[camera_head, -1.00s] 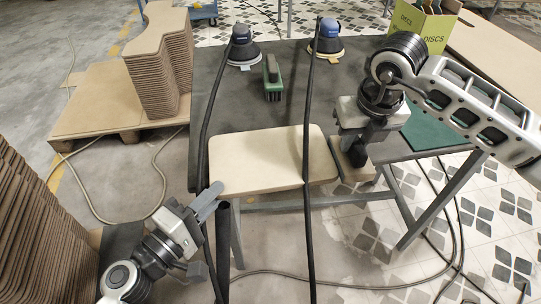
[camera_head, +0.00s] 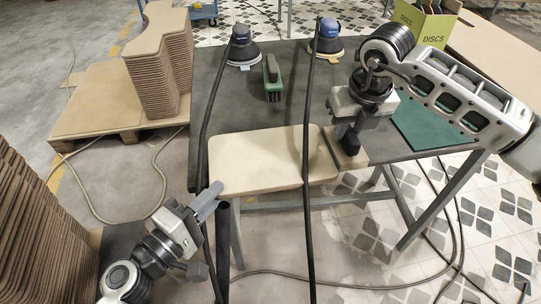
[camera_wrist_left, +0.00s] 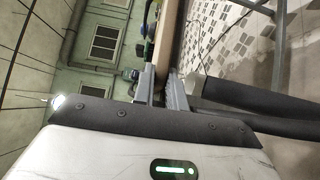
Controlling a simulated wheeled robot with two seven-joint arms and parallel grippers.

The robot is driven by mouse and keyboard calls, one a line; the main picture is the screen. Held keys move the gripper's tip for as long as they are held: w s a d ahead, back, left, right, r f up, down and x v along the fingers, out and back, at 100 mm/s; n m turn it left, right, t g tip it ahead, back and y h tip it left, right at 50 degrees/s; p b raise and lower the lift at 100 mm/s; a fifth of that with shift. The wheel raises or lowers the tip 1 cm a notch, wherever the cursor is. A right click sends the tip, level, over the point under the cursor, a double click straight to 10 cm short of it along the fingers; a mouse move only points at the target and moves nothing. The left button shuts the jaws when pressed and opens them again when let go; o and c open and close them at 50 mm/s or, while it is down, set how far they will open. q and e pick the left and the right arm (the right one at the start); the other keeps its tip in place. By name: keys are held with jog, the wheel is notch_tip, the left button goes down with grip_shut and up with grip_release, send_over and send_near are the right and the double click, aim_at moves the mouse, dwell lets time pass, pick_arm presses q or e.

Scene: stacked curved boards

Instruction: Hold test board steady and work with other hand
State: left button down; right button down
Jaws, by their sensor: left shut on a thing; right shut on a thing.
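The test board (camera_head: 255,160), a pale tan rectangle with rounded corners, lies flat at the front edge of the dark grey table (camera_head: 225,112). My left gripper (camera_head: 212,192) is shut on the board's front left corner. In the left wrist view the board's edge (camera_wrist_left: 166,45) stands between the left fingers (camera_wrist_left: 162,88). My right gripper (camera_head: 345,142) is shut on a sanding block (camera_head: 351,160) at the board's right end. The block's dark edge meets the board's right side; whether it rests on the board or beside it is hard to tell.
A black hose (camera_head: 307,115) crosses the board. A green pad (camera_head: 425,125) and a discs box (camera_head: 425,25) are at right. Stacked curved boards (camera_head: 160,70) stand at left.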

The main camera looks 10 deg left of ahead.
jog(key=shift+w+a, duration=0.35)
jog(key=shift+w, duration=0.15)
jog(key=shift+w+a, duration=0.2)
jog(key=shift+w, duration=0.3)
jog(key=shift+w+a, duration=0.2)
jog(key=shift+w, duration=0.25)
jog(key=shift+w+r, duration=0.1)
jog(key=shift+w+a+n+y, duration=0.15)
jog(key=shift+w+a+n, duration=0.1)
jog(key=shift+w+n, duration=0.4)
jog(key=shift+w+a+n+y, duration=0.15)
jog(key=shift+w+a+n, duration=0.05)
jog(key=shift+w+n, duration=0.4)
jog(key=shift+s, duration=0.15)
jog(key=shift+s+d+m, duration=0.4)
jog(key=shift+s+m, duration=0.35)
jog(key=shift+s, duration=0.1)
jog(key=shift+s+d+m, duration=0.25)
jog(key=shift+s+m, duration=0.05)
jog(key=shift+m, duration=0.1)
